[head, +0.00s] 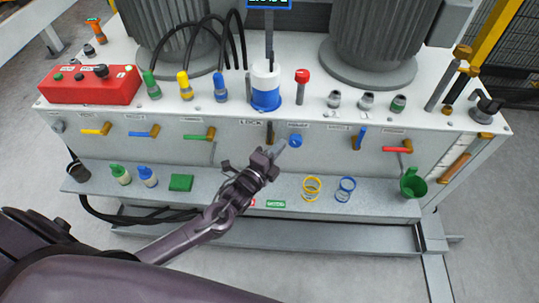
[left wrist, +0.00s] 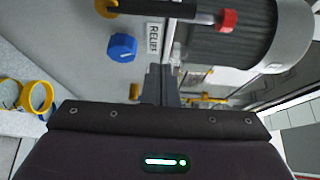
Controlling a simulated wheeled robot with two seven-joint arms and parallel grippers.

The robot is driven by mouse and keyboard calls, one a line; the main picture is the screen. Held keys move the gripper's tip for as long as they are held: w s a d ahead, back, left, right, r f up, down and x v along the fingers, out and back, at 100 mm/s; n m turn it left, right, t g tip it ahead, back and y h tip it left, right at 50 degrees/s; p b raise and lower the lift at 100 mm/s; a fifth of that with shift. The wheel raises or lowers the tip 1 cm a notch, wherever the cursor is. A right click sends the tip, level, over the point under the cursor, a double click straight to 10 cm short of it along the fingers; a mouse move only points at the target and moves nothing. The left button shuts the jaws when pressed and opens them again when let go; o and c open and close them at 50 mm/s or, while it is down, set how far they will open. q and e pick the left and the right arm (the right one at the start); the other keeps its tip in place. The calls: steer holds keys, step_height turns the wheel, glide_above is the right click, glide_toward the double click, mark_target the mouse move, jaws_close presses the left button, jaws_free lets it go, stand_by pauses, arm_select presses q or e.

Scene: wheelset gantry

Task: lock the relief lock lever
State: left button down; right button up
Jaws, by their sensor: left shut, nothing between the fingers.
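The relief lock lever (head: 269,132) is a dark upright lever on the front panel, between the LOCK and RELIEF labels. In the left wrist view the dark lever (left wrist: 160,9) runs from a yellow base to a red end along the top edge. A blue relief knob (head: 296,140) is to its right; it also shows in the left wrist view (left wrist: 122,47). My left gripper (head: 279,148) is shut and empty, just below the lever and close to the blue knob. I cannot tell whether it touches the panel. My right gripper is not in view.
Colored levers line the panel on both sides. The ledge below holds a green block (head: 181,183), yellow ring (head: 312,188), blue ring (head: 345,189) and green cup (head: 412,183). A blue-and-white cylinder (head: 265,85) and a red-topped pin (head: 302,85) stand on the top.

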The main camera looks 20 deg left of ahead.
mark_target(270, 130)
arm_select(q)
steer(key=w+a+p, duration=0.1)
steer(key=w+a, duration=0.2)
steer(key=shift+w, duration=0.2)
stand_by(0.5)
steer(key=shift+s+a+n+b, duration=0.1)
steer(key=shift+a+n+b, duration=0.05)
steer(key=shift+n+b, duration=0.2)
